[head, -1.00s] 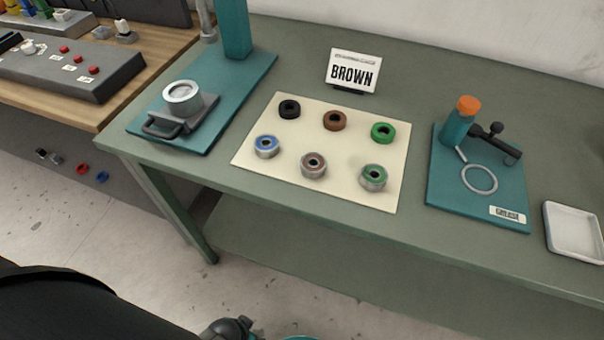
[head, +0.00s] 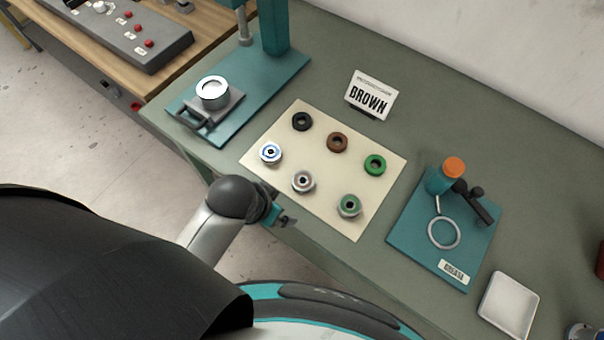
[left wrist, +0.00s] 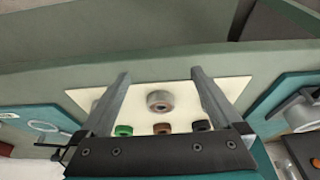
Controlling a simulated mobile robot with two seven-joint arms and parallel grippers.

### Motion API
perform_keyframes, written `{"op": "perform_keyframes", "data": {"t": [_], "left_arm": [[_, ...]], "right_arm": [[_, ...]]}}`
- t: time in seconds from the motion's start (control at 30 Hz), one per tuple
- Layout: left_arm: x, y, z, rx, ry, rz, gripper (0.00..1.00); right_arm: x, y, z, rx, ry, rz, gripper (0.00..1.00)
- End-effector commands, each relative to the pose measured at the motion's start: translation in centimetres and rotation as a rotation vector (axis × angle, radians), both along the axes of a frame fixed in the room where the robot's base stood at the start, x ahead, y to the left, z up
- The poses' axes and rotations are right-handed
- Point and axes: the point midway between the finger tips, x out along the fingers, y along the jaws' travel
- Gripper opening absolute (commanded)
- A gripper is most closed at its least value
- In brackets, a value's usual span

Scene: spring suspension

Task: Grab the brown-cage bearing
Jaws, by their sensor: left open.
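The brown-cage bearing (head: 303,181), a silver ring with a brownish inner part, stands in the middle of the mat's front row. A blue bearing (head: 270,152) is left of it and a green one (head: 349,206) right. My left gripper (head: 288,221) is at the table's front edge, short of the mat. In the left wrist view my left gripper (left wrist: 160,73) is open and empty. There the brown-cage bearing (left wrist: 159,101) appears between its two fingers, apart from both. The fingers seem to cover the other two bearings. My right gripper is not in view.
Black (head: 302,121), brown (head: 337,142) and green (head: 375,164) rings form the back row on the cream mat (head: 330,218). A BROWN sign (head: 371,96) stands behind. A press (head: 212,95) is left; a grease board (head: 410,238) and white tray (head: 508,305) are right.

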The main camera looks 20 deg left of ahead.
Motion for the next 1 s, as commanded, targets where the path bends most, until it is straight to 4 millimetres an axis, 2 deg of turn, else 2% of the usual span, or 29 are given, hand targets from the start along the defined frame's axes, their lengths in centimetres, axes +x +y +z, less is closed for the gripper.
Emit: {"op": "perform_keyframes", "data": {"t": [0.03, 0.1, 0.3, 0.4, 0.5, 0.57, 0.67, 0.77, 0.87, 1.0], "left_arm": [[1.4, -1.4, 0.8, -0.009, -0.032, -0.078, 0.99], [2.9, -3.6, 2.0, -0.023, -0.072, -0.202, 0.99], [6.4, -10.5, 6.3, -0.026, -0.215, -0.644, 0.99], [7.3, -14.0, 8.7, 0.003, -0.297, -0.924, 0.99], [7.5, -16.6, 10.6, 0.056, -0.367, -1.210, 0.99], [7.4, -17.7, 11.4, 0.095, -0.401, -1.378, 0.99], [7.0, -18.5, 12.2, 0.171, -0.440, -1.651, 0.99], [6.7, -18.3, 12.6, 0.253, -0.451, -1.911, 0.99], [6.6, -17.1, 12.7, 0.333, -0.435, -2.157, 0.99], [7.0, -13.9, 12.7, 0.430, -0.364, -2.472, 0.99]], "right_arm": [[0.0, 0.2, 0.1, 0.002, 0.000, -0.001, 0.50], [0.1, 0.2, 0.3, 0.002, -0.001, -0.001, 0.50], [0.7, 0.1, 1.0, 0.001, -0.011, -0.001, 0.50], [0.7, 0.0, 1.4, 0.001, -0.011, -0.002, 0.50], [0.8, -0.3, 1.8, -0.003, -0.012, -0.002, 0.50], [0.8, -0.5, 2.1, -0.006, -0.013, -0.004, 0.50], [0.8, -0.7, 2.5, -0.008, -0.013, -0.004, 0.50], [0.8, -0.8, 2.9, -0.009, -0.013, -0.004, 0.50], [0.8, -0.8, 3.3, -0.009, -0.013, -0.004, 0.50], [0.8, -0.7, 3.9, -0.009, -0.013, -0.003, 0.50]]}}
